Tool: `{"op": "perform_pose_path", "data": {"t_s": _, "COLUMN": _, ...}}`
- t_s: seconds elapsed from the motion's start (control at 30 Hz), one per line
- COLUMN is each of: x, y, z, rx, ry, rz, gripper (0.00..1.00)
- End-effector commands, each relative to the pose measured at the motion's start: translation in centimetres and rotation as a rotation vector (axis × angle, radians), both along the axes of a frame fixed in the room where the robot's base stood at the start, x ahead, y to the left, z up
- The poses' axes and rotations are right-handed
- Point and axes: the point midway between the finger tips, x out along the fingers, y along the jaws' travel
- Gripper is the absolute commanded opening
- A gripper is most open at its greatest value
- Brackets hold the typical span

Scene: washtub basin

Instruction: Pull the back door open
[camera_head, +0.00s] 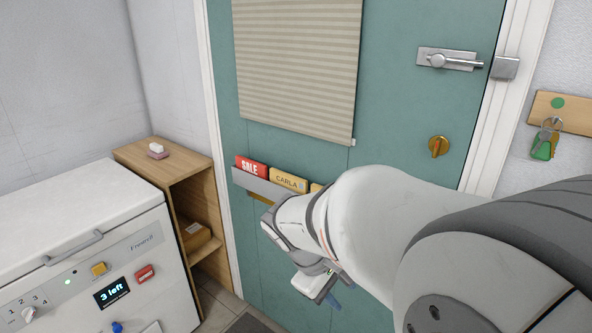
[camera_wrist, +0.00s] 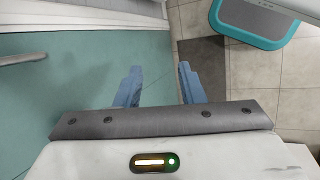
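The teal back door (camera_head: 400,110) fills the middle of the head view and looks closed in its white frame (camera_head: 512,90). Its silver slide bolt (camera_head: 445,59) is high on the right, beside a keeper (camera_head: 505,68) on the frame; I cannot tell if they engage. A brass turn knob (camera_head: 438,146) sits below. My arm hides the door's lower right part. My gripper (camera_head: 328,292) is low in front of the door. In the wrist view its blue fingers (camera_wrist: 158,86) are apart with nothing between them. A grey bar (camera_wrist: 22,57) shows near the teal surface at left.
A rack with cards (camera_head: 270,187) and a blind (camera_head: 300,65) are on the door. A white freezer (camera_head: 75,235) and wooden shelf (camera_head: 190,170) stand left. Keys (camera_head: 546,138) hang right. A teal-rimmed grey object (camera_wrist: 262,20) stands over the tiled floor (camera_wrist: 285,80).

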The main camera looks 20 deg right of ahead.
Motion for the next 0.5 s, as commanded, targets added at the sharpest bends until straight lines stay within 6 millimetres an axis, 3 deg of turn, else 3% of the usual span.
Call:
{"op": "perform_pose_path", "data": {"t_s": 0.1, "x": 0.6, "y": -5.6, "z": 0.9, "rx": -0.185, "ry": 0.22, "rz": 0.12, "gripper": 0.35}}
{"op": "perform_pose_path", "data": {"t_s": 0.3, "x": 3.0, "y": -14.0, "z": 3.1, "rx": -0.473, "ry": 0.592, "rz": 0.34, "gripper": 0.35}}
{"op": "perform_pose_path", "data": {"t_s": 0.5, "x": 6.9, "y": -19.8, "z": 4.5, "rx": -0.699, "ry": 0.896, "rz": 0.536, "gripper": 0.35}}
